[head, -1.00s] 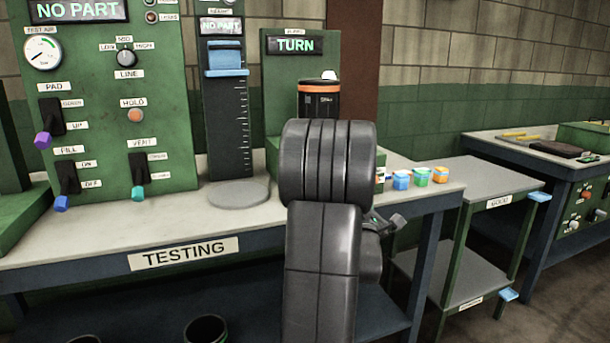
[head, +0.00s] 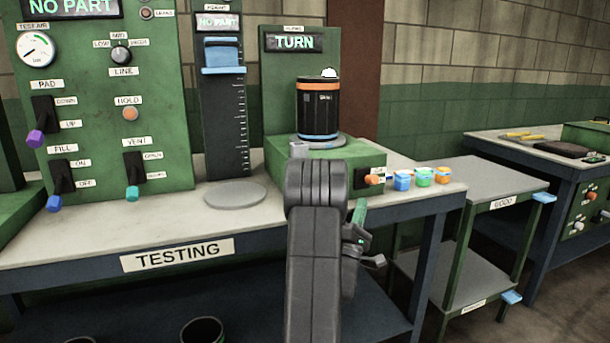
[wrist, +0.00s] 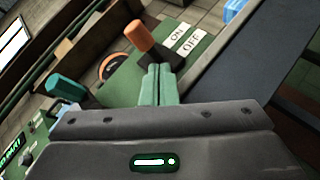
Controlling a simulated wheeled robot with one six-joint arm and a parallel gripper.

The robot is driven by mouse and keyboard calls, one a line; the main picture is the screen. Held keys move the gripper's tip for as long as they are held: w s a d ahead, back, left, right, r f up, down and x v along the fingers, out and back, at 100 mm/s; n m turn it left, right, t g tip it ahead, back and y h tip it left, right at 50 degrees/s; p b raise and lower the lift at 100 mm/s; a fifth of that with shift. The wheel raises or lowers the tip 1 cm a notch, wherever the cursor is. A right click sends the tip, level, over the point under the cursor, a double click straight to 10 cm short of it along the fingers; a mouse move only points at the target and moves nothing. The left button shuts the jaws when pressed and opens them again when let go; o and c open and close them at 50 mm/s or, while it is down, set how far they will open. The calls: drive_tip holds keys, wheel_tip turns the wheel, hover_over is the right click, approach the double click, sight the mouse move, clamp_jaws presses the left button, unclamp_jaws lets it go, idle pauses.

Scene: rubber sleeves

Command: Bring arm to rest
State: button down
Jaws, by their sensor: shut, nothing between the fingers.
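My arm stands in the middle of the head view, folded in front of the testing bench (head: 60,247). My gripper (head: 359,208) points up beside it, in front of the bench's edge, partly hidden by my own links. In the wrist view the two green fingers of my gripper (wrist: 158,82) are together with nothing between them.
A two-level stand (head: 485,182) is further right. A levered test panel (head: 95,120) is left.

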drive_tip(key=shift+v, duration=1.15)
drive_tip(key=shift+r, duration=0.2)
